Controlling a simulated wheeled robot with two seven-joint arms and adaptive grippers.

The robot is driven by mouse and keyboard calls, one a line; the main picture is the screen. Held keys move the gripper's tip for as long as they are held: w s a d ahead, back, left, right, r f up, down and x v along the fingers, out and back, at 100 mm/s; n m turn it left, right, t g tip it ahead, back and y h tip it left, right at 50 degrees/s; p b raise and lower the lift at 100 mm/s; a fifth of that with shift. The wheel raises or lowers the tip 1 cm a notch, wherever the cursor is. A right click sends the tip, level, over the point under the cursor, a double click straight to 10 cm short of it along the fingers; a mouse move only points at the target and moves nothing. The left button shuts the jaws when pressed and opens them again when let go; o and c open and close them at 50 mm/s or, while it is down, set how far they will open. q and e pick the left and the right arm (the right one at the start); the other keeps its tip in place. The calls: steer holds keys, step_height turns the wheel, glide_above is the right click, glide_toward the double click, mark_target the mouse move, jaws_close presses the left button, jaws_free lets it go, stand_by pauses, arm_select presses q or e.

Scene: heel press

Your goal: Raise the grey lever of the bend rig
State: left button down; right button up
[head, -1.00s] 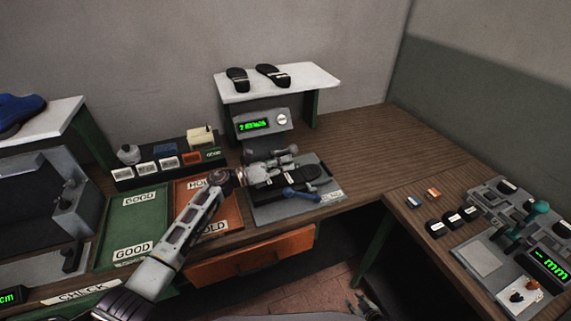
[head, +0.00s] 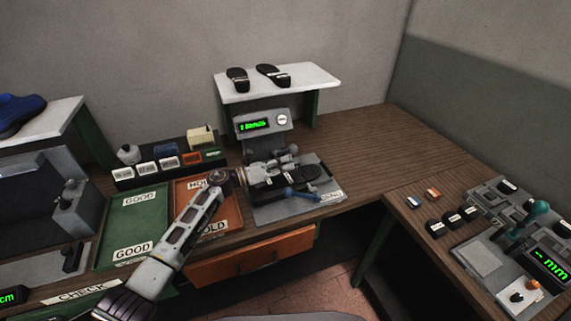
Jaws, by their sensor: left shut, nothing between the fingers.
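The bend rig (head: 322,209) stands on the bench in the middle of the head view, a grey base plate with a display box (head: 262,123) behind it. A dark sole (head: 307,174) lies on it, with a blue handle (head: 300,193) at the front. A short grey part (head: 291,150) at the back of the rig looks like the grey lever; its lower end is hard to make out. My left gripper (head: 270,172) is shut and empty, low over the rig's left part, close to this lever; contact cannot be told. My right gripper is out of view.
A shelf (head: 325,78) with two soles stands behind the rig. A green GOOD tray (head: 140,226) and a brown HOLD tray (head: 228,212) lie to the left, with a rack of small blocks behind. A gauge with a green lever (head: 537,209) stands at right. The bench's back right is bare.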

arm_select(q)
steer(key=shift+r, duration=0.1)
stand_by(0.3)
steer(key=shift+w+a+r+n, duration=0.1)
steer(key=shift+w+r+n, duration=0.15)
steer(key=shift+r+n, duration=0.1)
steer(key=shift+w+r, duration=0.1)
steer(key=shift+r, duration=0.05)
steer(key=w+a+r+n, duration=0.1)
steer(key=w+r+n, duration=0.3)
steer(key=w+r, duration=0.1)
steer(key=shift+w+a+r+p, duration=0.15)
steer(key=shift+a+r+p, duration=0.15)
steer(key=shift+a+p, duration=0.1)
stand_by(0.4)
steer(key=shift+r, duration=0.1)
steer(key=shift+a, duration=0.1)
